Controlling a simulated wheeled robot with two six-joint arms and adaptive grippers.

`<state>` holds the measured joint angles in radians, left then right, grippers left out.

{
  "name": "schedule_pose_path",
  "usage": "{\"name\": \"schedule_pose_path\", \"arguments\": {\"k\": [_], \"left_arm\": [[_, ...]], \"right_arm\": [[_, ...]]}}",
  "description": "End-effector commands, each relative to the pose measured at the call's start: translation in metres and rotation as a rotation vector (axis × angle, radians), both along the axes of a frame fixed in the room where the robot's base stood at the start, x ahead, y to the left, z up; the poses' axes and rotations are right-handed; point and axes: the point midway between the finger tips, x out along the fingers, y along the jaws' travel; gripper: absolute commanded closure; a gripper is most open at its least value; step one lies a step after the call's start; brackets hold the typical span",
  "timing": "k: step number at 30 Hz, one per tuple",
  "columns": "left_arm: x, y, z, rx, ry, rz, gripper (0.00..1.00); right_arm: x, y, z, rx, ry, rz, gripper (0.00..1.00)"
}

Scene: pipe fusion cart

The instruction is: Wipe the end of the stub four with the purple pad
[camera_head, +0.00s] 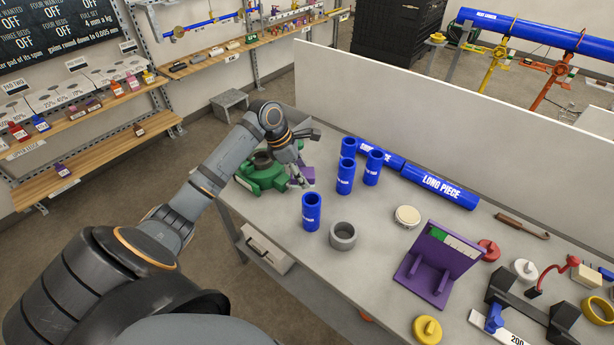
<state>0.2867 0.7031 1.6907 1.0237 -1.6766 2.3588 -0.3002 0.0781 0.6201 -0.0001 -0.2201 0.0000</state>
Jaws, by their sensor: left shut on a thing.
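Several upright blue stubs stand on the grey cart top: one at the front (311,212), one in the middle (344,178), one to its right (373,168) and one behind (348,147). Their labels are too small to read, so I cannot tell which is stub four. My left gripper (301,175) is beside the green machine, behind and left of the front stub. It is shut on a small purple thing (308,173), which looks like the purple pad and is partly hidden by the fingers. The pad is apart from the front stub. My right gripper is not in view.
A green machine (262,178) sits at the cart's left end. A grey ring (342,236), a round cream tin (407,216), a purple stand (424,283) and a yellow cap (427,329) lie rightward. A long blue pipe (440,188) lies along the white back panel (430,125).

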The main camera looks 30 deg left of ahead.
Motion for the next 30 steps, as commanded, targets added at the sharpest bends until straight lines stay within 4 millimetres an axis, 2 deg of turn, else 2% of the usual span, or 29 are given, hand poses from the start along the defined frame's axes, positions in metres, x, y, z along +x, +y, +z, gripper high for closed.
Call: {"name": "schedule_pose_path", "arguments": {"k": [15,30], "left_arm": [[0.005,0.058,0.0,0.0,0.0,0.001,0.79],[0.005,0.062,0.0,-0.001,-0.001,-0.001,0.79]], "right_arm": [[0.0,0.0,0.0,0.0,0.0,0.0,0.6],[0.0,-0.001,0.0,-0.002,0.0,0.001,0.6]]}}
